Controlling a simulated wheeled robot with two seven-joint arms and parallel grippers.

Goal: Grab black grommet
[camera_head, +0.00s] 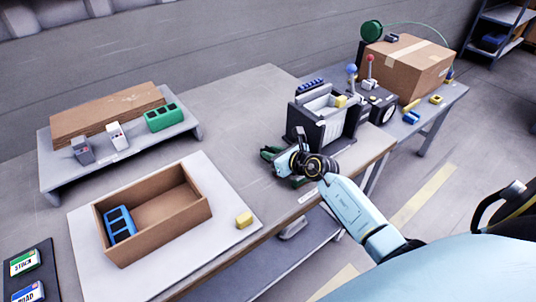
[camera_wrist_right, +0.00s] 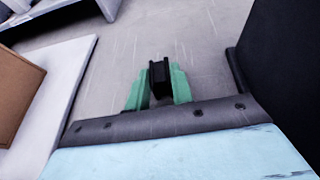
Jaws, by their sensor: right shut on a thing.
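The black grommet (camera_wrist_right: 159,78) is between the green fingers of my right gripper (camera_wrist_right: 158,88) in the right wrist view. The fingers are shut on it from both sides, and it sticks out a little past their tips. In the head view, my right gripper (camera_head: 268,154) is low over the grey table, just left of the black machine. The grommet is too small and covered to make out there. I cannot tell whether it touches the table. My left gripper is not in view.
The black machine (camera_head: 325,118) stands close on the right of my right gripper. A cardboard box (camera_head: 165,237) with a blue block (camera_head: 120,223) inside sits on a white board, with a yellow block (camera_head: 244,220) beside it. Bare table lies behind the gripper.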

